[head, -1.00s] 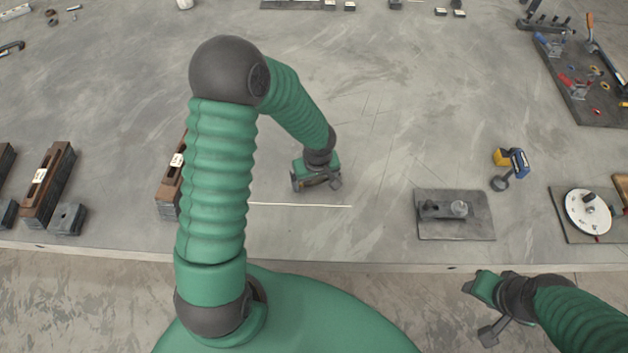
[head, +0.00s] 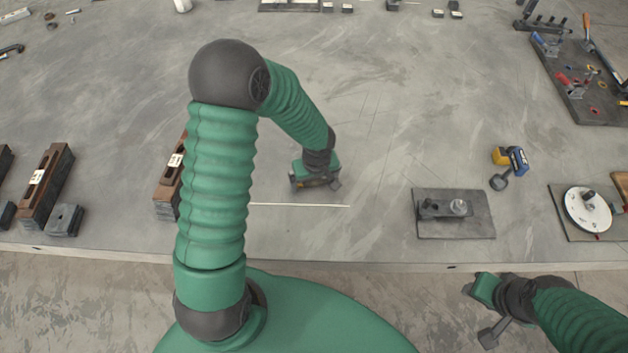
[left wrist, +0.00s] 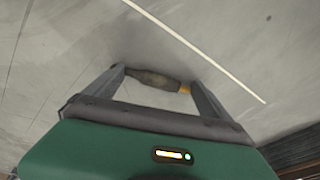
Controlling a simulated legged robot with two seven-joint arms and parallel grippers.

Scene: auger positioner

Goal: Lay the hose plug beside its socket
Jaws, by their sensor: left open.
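The hose plug, a dark cylinder with a brass-coloured end (left wrist: 155,80), shows between the two fingers of my left gripper in the left wrist view. It lies crosswise there, and I cannot tell whether either finger touches it. My left gripper (head: 315,187) is open and low over the table, just above a thin white line. In the head view the hand mostly hides the plug. A dark plate (head: 478,226) to the right carries a block with a round metal fitting (head: 458,207); I cannot tell if this is the socket. My right gripper (head: 476,313) is open and empty off the front edge.
A blue and yellow tool (head: 511,160) and a white disc (head: 587,211) on a mat stand to the right. Brown slotted blocks (head: 45,187) stand at the left, one partly behind my left arm. A tool board (head: 590,95) is at the far right. The table middle is clear.

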